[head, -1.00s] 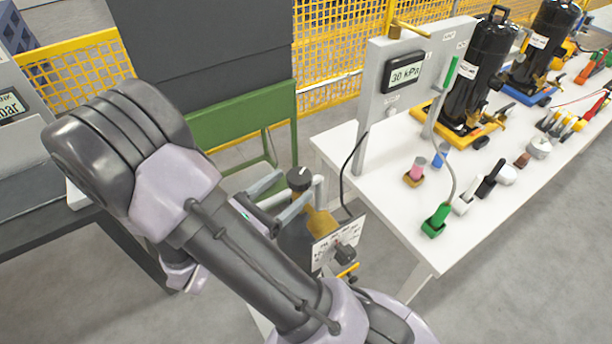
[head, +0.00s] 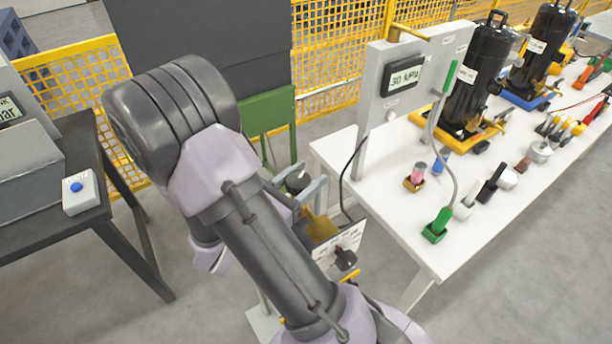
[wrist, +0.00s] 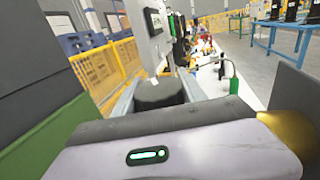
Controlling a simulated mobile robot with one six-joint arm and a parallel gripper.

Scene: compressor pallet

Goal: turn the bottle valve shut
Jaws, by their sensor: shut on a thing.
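My gripper (head: 299,187) is shut on the knob, with one grey finger on either side. In the wrist view the dark knob (wrist: 160,94) lies between the fingers of my gripper (wrist: 158,92), and a brass part shows at the right edge. Much of the bottle is hidden behind my arm.
A sign plate with a black selector knob (head: 345,258) stands just right of the bottle. The white bench (head: 400,225) carries a gauge panel reading 30 kPa (head: 405,76). A dark table (head: 80,222) with a blue-button box (head: 79,193) is at left.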

